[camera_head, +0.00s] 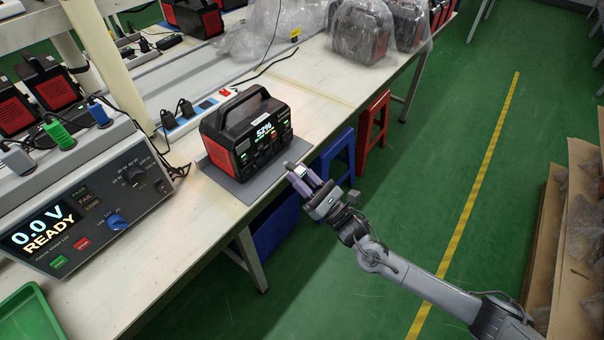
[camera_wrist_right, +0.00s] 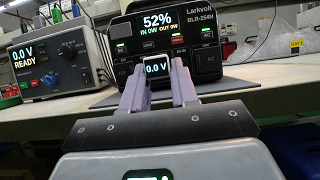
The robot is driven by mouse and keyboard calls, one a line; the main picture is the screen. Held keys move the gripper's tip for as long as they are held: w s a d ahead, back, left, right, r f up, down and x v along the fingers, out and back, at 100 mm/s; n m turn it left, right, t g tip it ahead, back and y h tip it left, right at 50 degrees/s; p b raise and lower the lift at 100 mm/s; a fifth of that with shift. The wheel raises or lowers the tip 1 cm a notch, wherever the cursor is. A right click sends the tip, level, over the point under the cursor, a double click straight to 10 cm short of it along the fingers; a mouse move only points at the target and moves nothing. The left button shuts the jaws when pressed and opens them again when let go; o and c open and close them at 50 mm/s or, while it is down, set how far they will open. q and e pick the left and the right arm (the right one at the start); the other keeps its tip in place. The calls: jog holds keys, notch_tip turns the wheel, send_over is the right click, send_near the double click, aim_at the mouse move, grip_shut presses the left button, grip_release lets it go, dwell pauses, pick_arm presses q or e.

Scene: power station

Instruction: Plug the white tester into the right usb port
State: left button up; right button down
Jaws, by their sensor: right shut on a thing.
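The black and red power station (camera_head: 246,133) stands on a grey mat on the bench, its display lit. It also fills the top of the right wrist view (camera_wrist_right: 187,24), reading 52%. My right gripper (camera_head: 304,176) is in front of it, near the bench edge. Its purple fingers are shut on the white tester (camera_wrist_right: 156,67), whose small screen reads 0.0 V and faces the wrist camera. The tester overlaps the lower front panel in that view; I cannot tell whether it touches. The right usb port cannot be made out clearly. My left gripper is not in view.
A bench meter (camera_head: 90,215) reading 0.0 V READY stands to the left. A power strip (camera_head: 197,117) with plugs lies behind the station. Blue (camera_head: 338,158) and red (camera_head: 373,130) stools stand beside the bench.

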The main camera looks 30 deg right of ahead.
aim_at(286, 168)
jog(key=shift+w+a+f+b, duration=0.1)
jog(key=shift+w+a+b, duration=0.35)
jog(key=shift+w, duration=0.3)
jog(key=shift+w+a+r+b, duration=0.1)
jog(key=shift+w+a+b, duration=0.2)
jog(key=shift+w+b, duration=0.35)
jog(key=shift+w+a+f+b, duration=0.1)
jog(key=shift+w+a+b, duration=0.3)
jog(key=shift+w, duration=0.45)
jog(key=shift+w+a, duration=0.25)
jog(key=shift+w, duration=0.35)
jog(key=shift+w+a, duration=0.1)
jog(key=shift+w, duration=0.1)
dwell(0.7)
